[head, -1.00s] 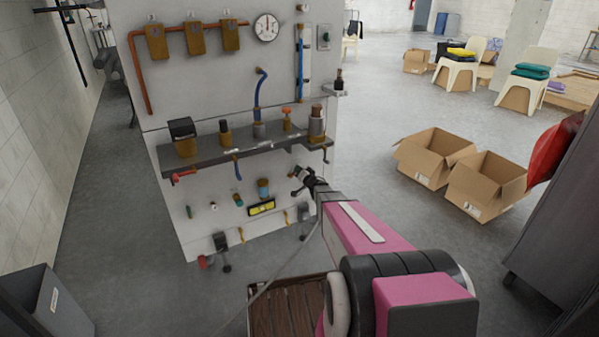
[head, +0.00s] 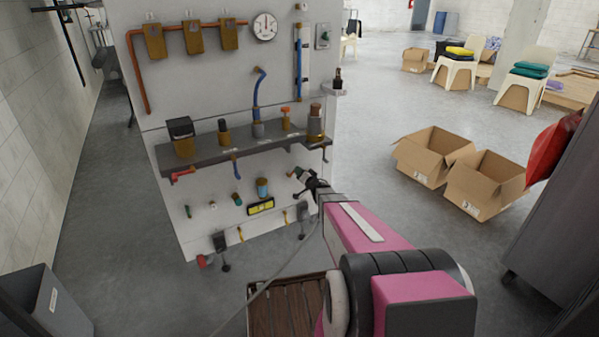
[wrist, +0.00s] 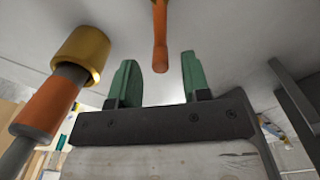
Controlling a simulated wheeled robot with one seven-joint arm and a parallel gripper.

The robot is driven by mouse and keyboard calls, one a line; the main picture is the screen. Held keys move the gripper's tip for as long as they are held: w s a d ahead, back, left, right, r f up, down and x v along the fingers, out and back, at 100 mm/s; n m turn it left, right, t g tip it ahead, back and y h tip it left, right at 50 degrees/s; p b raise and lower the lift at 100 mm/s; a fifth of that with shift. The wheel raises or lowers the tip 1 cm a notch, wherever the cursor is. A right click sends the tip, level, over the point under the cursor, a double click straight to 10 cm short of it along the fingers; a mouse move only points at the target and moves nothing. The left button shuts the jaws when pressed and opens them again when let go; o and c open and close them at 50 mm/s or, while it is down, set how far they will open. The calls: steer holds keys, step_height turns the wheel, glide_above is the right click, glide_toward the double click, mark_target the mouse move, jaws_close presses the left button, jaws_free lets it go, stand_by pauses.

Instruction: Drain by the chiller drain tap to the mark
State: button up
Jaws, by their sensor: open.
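My gripper (head: 300,182) is open in front of the lower right of the white washer panel (head: 290,165), below the dark shelf. In the wrist view its two green fingers (wrist: 158,84) stand apart. A rounded orange-brown rod or lever (wrist: 160,38) hangs just beyond them, in line with the gap; contact does not show. It may be the small brass tap (head: 325,154) under the shelf's right end. A brass-collared orange cylinder (wrist: 65,85) is left of the fingers. A blue sight tube (head: 299,65) is on the upper panel. I cannot tell which tap is the chiller drain, and the mark is unreadable.
The shelf (head: 200,155) juts out above my gripper and carries several fittings. A red-handled tap (head: 182,174) is at its left end. A wooden slatted crate (head: 262,290) is on the floor below.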

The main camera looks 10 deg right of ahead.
steer(key=v, duration=0.8)
steer(key=shift+s, duration=0.1)
steer(key=s+a+r+n+g+h, duration=0.1)
steer(key=s+a+g+h, duration=0.1)
steer(key=s+g, duration=0.3)
steer(key=s+a+r+n+g+h, duration=0.1)
steer(key=s+g, duration=0.5)
steer(key=s, duration=0.8)
steer(key=s+a+r+n+g+h, duration=0.2)
steer(key=s+g, duration=0.4)
steer(key=s, duration=0.3)
steer(key=shift+s+a+r+n+h, duration=0.3)
steer(key=shift+a+r, duration=0.15)
steer(key=shift+a, duration=0.7)
stand_by(1.6)
